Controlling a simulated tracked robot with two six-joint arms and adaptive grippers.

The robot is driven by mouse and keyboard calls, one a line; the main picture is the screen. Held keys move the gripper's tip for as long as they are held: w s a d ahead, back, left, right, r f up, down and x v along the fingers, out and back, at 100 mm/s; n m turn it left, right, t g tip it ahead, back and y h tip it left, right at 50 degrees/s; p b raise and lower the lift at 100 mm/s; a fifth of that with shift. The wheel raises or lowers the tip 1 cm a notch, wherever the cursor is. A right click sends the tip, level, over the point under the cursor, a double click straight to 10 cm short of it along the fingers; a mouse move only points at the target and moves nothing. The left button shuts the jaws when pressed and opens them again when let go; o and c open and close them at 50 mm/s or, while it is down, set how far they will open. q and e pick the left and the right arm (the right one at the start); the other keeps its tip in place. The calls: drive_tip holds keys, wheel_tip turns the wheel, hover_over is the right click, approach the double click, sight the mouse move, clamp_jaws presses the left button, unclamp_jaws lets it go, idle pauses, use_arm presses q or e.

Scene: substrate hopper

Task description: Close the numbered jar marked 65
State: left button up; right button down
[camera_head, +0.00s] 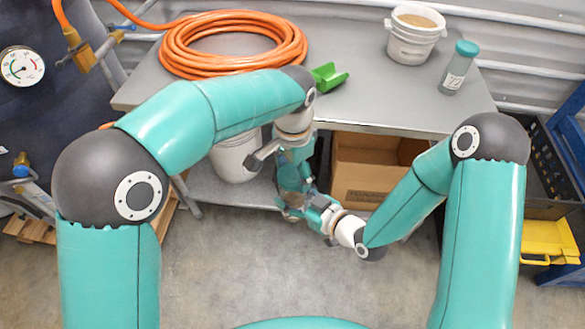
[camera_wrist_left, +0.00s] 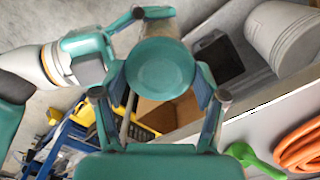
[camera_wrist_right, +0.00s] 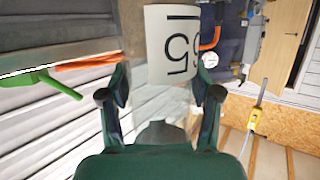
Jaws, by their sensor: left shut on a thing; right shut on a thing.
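The jar (camera_wrist_right: 172,45) with a white label reading 65 stands out in the right wrist view, between the fingers of my right gripper (camera_head: 304,208). My right gripper is shut on its body. A round teal lid (camera_wrist_left: 160,66) faces the left wrist camera, between the fingers of my left gripper (camera_head: 288,168), which is shut on it. In the head view both grippers meet in front of the table, in the air. The lid lines up with the jar, but the seam between them is hidden, so I cannot tell how tightly it sits.
The grey table (camera_head: 400,100) holds an orange hose coil (camera_head: 235,62), a green scoop (camera_head: 328,77), a white bucket (camera_head: 415,38) and another teal-lidded jar (camera_head: 458,68). A white bucket (camera_head: 236,160) and a cardboard box (camera_head: 365,168) are below. The floor in front is clear.

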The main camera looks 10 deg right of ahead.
use_arm(q)
drive_tip(key=shift+f, duration=0.55)
idle(0.4)
drive_tip(key=m, duration=0.6)
drive_tip(key=shift+m, duration=0.4)
drive_tip(key=m, duration=0.8)
drive_tip(key=shift+a+m, duration=0.1)
drive_tip(key=shift+m, duration=0.3)
drive_tip(key=m, duration=1.3)
drive_tip(key=shift+w+a+m, duration=0.1)
drive_tip(key=shift+w+m, duration=0.05)
drive_tip(key=shift+m, duration=0.25)
